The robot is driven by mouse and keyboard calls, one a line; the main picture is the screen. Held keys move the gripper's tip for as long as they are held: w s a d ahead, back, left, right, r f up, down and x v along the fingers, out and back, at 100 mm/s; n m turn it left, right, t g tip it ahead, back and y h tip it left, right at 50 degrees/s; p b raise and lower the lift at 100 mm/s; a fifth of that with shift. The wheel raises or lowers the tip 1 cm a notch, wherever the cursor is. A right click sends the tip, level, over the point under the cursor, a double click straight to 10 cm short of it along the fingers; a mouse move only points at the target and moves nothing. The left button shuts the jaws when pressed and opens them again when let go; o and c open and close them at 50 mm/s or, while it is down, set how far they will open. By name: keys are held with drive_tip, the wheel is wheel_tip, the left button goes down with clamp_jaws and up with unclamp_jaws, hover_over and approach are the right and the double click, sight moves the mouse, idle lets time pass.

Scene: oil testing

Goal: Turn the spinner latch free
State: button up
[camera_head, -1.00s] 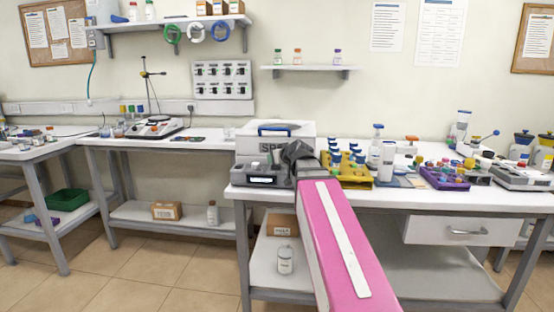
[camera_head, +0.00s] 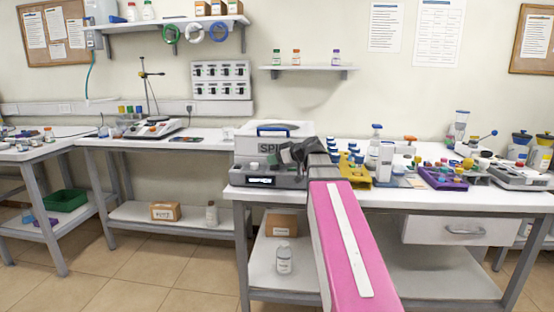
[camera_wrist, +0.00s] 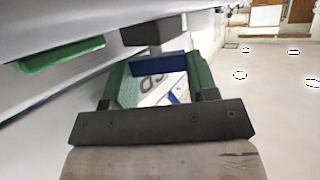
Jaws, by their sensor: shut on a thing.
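The spinner (camera_head: 246,146) is a white box with a blue lid handle (camera_head: 273,129) and a grey front base with a display, on the right bench. My gripper (camera_head: 287,156) is a dark shape at its front right and hides part of its lettering. In the wrist view, my gripper (camera_wrist: 160,82) has green fingers either side of a blue bar, which looks like the spinner latch (camera_wrist: 158,65). The fingers are shut on it. White lettered casing shows between them. The latch itself is hidden in the head view, and its turn angle cannot be told.
A yellow rack (camera_head: 354,172) with blue-capped bottles stands right of my arm. A white pump bottle (camera_head: 375,155) and a purple tray (camera_head: 443,179) of small parts are farther right. A green bar (camera_wrist: 60,53) shows at left in the wrist view. Floor left of my arm is clear.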

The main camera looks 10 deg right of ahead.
drive_tip(key=o, duration=0.9)
drive_tip(key=shift+c, duration=0.2)
drive_tip(key=shift+o, duration=0.3)
drive_tip(key=shift+d+r, duration=0.1)
drive_tip(key=shift+d, duration=0.05)
